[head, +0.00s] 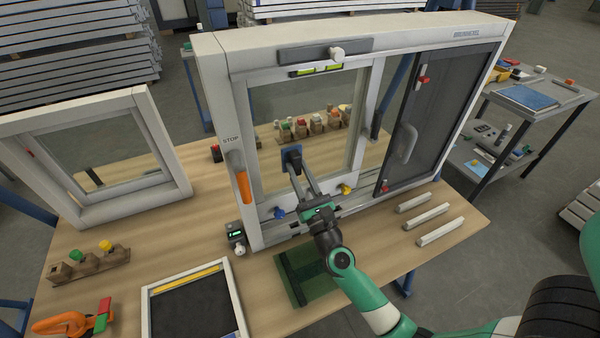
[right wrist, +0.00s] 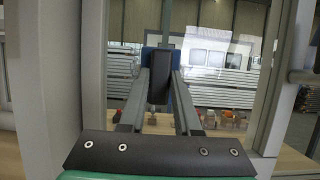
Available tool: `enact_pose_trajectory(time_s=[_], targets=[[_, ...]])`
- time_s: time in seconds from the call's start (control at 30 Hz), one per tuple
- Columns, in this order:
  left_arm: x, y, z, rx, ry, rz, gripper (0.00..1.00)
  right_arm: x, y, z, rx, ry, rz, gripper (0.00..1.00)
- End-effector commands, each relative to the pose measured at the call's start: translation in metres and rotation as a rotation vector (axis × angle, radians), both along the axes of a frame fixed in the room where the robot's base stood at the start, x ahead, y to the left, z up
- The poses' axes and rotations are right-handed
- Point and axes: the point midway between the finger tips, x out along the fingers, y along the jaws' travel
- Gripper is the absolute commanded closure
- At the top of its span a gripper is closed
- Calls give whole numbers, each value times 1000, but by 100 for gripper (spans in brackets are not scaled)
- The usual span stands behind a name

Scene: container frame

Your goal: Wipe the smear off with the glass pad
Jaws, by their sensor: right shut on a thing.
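The glass pad, blue with a dark handle (head: 291,153), is in my right gripper (head: 296,167), in front of the window's left glass pane (head: 270,98). In the right wrist view the two fingers (right wrist: 159,78) are shut on its dark handle, with the blue pad (right wrist: 149,58) behind it towards the glass. I cannot tell whether the pad touches the pane. Pale patches (right wrist: 205,50) show on the glass to the right of the pad in the right wrist view; I cannot tell smear from reflection. The glass behind the pad is hidden. My left gripper is not in view.
The large white frame (head: 215,80) stands on the wooden table (head: 190,240), with a dark sliding panel (head: 437,110) at right. An orange handle (head: 242,188) is on its left post. A green mat (head: 305,277), white bars (head: 439,231) and a framed screen (head: 195,305) lie in front.

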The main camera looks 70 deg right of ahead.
Motion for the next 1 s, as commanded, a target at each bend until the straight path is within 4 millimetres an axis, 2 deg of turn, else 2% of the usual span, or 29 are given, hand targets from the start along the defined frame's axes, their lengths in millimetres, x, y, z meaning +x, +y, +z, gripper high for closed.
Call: enact_pose_trajectory(time_s=[0.43,0.8,1.0], targets=[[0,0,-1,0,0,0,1,4,-6,0,0,0,-1,100],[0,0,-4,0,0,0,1,-20,-30,0,1,-1,-3,100],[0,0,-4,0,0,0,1,-24,-33,0,0,0,0,100]])
